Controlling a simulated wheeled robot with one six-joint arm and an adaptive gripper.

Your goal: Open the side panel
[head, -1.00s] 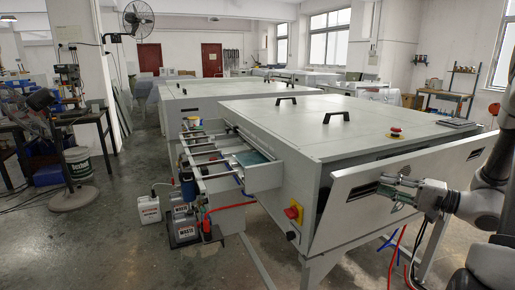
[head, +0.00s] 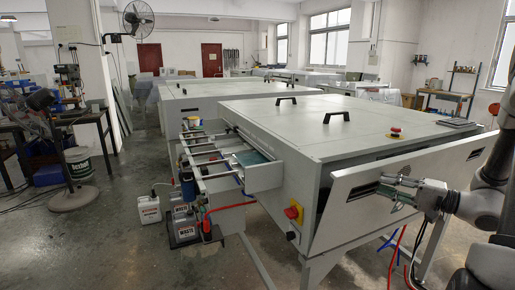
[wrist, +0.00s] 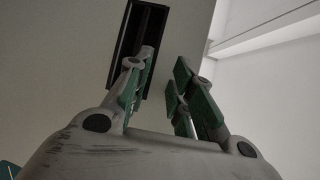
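The side panel (head: 420,180) is a long light-grey plate on the near right side of the grey plate processor (head: 330,130). It stands out from the body, with a dark gap along its top and left end. It has two dark recessed handle slots, one at the left (head: 363,191) and one at the right (head: 476,153). My gripper (head: 388,188) is in front of the panel by the left slot. In the wrist view, the gripper's green-padded fingers (wrist: 160,82) are apart, with nothing seen between them. One finger overlaps the slot (wrist: 140,40); whether it touches is unclear.
A red-and-yellow switch (head: 293,212) is on the machine's corner, left of the panel. A red emergency button (head: 396,131) is on top. Red and blue hoses (head: 394,250) hang below the panel. Waste canisters (head: 186,222) stand left, with open floor in front.

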